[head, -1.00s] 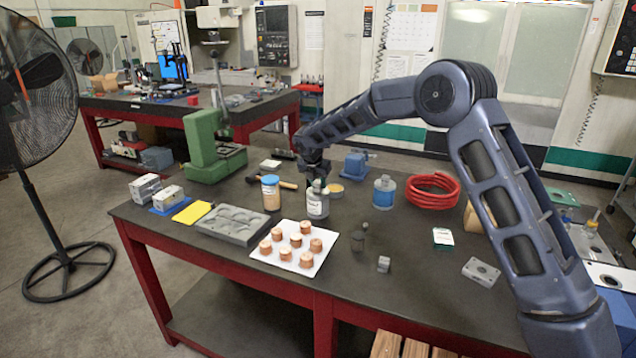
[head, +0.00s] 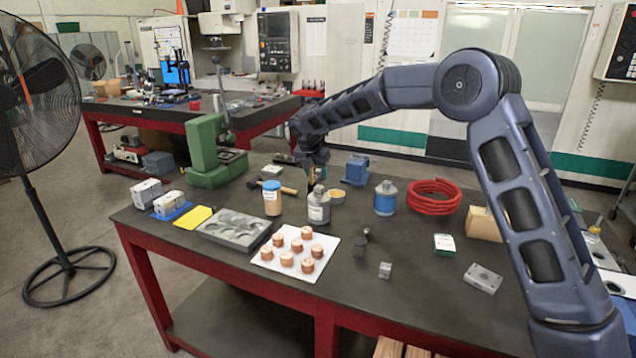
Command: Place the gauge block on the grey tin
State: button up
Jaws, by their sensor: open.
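A small grey metal block (head: 385,270), which looks like the gauge block, stands on the dark bench top near the front edge. A shallow round tin (head: 337,196) with a yellowish top stands behind the grey-labelled bottle; its side is barely visible, so I cannot tell if it is the grey tin. My gripper (head: 313,176) is open at the far middle of the bench, behind the bottle (head: 319,207) and left of the round tin. Its fingertips are partly hidden by the bottle. It is well apart from the small block.
A white sheet (head: 268,267) with several copper pieces lies left of the block. A dark cylinder (head: 359,246) stands just behind it. A drilled metal plate (head: 483,277), red hose (head: 434,197) and blue bottle (head: 385,198) are to the right. Bare bench lies around the block.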

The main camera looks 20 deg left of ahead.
jog(key=shift+v, duration=1.95)
jog(key=w+d+r+m, duration=0.2)
jog(key=d+r+m, duration=0.25)
jog(key=d, duration=0.55)
jog(key=w+d+r+m, duration=0.25)
jog(key=d+r, duration=0.25)
jog(key=d, duration=0.6)
jog(key=s+d+r+m, duration=0.2)
jog(key=d+m, duration=0.3)
jog(key=d, duration=0.5)
jog(key=s+d+r+m, duration=0.2)
jog(key=d+r+m, duration=0.15)
jog(key=d, duration=0.65)
jog(key=s+d+f+m, duration=0.1)
jog(key=s+d+m, duration=0.45)
jog(key=d, duration=0.35)
jog(key=s+d+m, duration=0.5)
jog(key=s+d, duration=0.1)
jog(key=d, duration=0.4)
jog(key=s+d+f+m, duration=0.3)
jog(key=s+d+m, duration=0.1)
jog(key=s+m, duration=0.1)
jog(key=s+d+f+m, duration=0.3)
jog(key=s+d+m, duration=0.2)
jog(key=s, duration=0.3)
jog(key=shift+s+f, duration=0.3)
jog(key=shift+f, duration=0.1)
